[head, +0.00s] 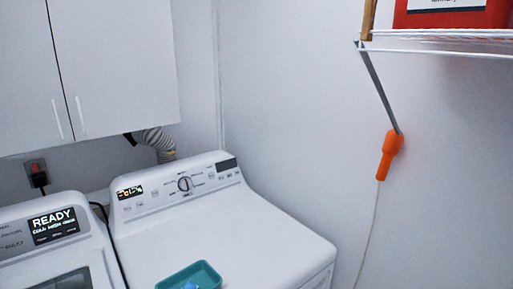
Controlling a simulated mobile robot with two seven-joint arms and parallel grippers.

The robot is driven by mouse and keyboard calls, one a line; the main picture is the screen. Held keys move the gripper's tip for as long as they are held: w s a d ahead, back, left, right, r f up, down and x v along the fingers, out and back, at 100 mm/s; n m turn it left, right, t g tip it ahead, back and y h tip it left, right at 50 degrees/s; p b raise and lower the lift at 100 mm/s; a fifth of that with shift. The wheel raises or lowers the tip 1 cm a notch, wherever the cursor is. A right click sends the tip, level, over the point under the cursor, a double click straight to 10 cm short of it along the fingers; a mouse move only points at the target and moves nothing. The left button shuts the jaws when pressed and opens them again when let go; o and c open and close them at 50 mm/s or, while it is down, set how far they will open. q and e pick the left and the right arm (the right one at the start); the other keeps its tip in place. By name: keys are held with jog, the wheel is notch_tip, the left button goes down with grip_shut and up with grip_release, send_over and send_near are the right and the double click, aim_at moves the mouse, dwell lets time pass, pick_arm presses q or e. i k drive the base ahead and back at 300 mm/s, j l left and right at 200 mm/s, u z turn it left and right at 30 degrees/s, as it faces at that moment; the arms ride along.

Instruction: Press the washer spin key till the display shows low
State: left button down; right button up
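The white machine with a lit READY display (54,226) is at the lower left, cut off by the picture edge; I take it for the washer (98,252). Under READY is a smaller line that seems to read cold, high and another word too blurred to be sure of. Small marks sit below that line, and blurred words are on the grey panel (12,240) left of it. I cannot make out which key is the spin key. Neither of my grippers is in view.
A second white machine (225,228) with a knob (185,184) stands to the right, a teal tray (203,272) on its top. White cabinets (120,60) hang above. At the right are a wire shelf (440,51) with a red box (450,15) and a hanging orange-handled item (389,155).

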aim_at(55, 235)
jog(key=u, duration=1.45)
